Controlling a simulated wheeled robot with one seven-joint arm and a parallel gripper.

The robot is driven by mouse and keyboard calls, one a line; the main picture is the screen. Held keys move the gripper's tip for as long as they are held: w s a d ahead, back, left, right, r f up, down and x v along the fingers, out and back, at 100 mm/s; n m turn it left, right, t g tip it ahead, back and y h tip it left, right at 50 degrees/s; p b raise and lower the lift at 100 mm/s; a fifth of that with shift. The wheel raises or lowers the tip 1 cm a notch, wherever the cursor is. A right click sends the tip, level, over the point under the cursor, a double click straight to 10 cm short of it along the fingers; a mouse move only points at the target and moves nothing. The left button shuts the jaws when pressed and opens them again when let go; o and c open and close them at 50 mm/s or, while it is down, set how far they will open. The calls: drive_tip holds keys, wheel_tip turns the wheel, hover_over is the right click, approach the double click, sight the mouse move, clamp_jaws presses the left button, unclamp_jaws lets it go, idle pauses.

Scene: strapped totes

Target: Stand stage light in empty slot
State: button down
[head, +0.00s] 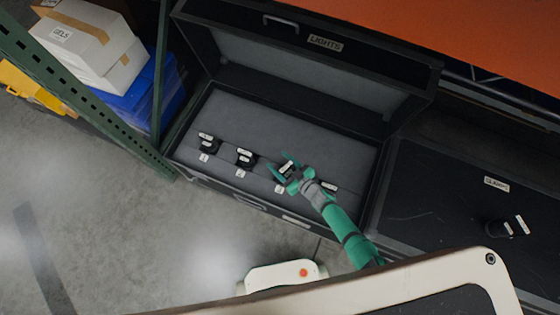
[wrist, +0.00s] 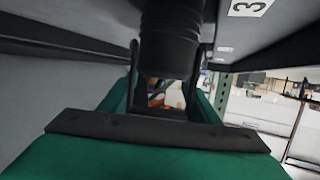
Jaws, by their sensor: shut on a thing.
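The open lights case (head: 345,150) has a grey foam bed with a row of slots. Two black stage lights stand in it at the left, one (head: 208,142) at the far left and another (head: 245,158) beside it. My green gripper (head: 284,170) is over the row, right of these two, near a white slot label (head: 279,189). It is shut on a black stage light, whose dark ribbed body (wrist: 172,38) shows between the fingers in the wrist view. A label reading 3 (wrist: 250,7) is close by there. The slot under the held light is hidden.
Another labelled item (head: 329,187) sits right of my gripper, partly behind my arm. The raised lid (head: 325,43) bounds the back. A second dark case (head: 450,210) with a black item (head: 498,228) on it stands right. A green rack post (head: 158,80) and boxes (head: 90,45) are left.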

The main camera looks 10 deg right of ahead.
drive_tip(key=shift+f, duration=1.05)
drive_tip(key=shift+f, duration=0.15)
drive_tip(key=c, duration=0.6)
unclamp_jaws()
drive_tip(key=shift+w, duration=0.1)
drive_tip(key=shift+c, duration=0.2)
drive_tip(key=shift+a, duration=0.1)
drive_tip(key=v, duration=1.2)
drive_tip(key=shift+r, duration=0.25)
